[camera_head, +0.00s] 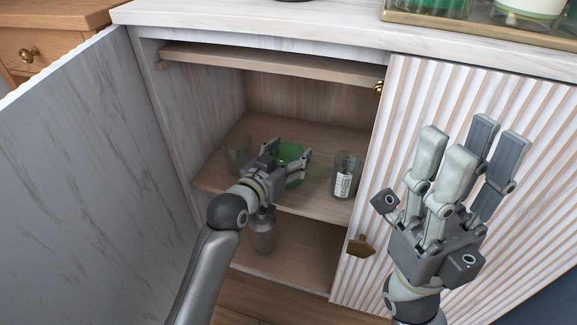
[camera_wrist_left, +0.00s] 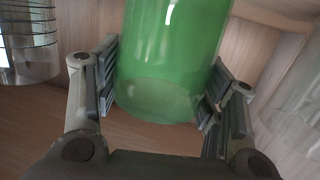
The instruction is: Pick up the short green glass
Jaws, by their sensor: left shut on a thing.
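The short green glass (camera_head: 289,156) stands in the open cupboard, at the middle shelf. My left gripper (camera_head: 285,163) reaches into the cupboard and is shut on the glass, with its fingers on either side. In the left wrist view the green glass (camera_wrist_left: 170,65) fills the middle, its round base showing between the finger pads of my left gripper (camera_wrist_left: 160,95). Whether its base touches the shelf is hard to tell. My right gripper (camera_head: 465,160) is raised in front of the fluted door, fingers apart, open and empty.
A clear glass (camera_head: 238,150) stands left of the green one and a labelled jar (camera_head: 345,176) right of it on the shelf (camera_head: 318,203). A bottle (camera_head: 264,238) stands on the lower level. The open door (camera_head: 95,170) bounds the left, the fluted door (camera_head: 395,130) the right.

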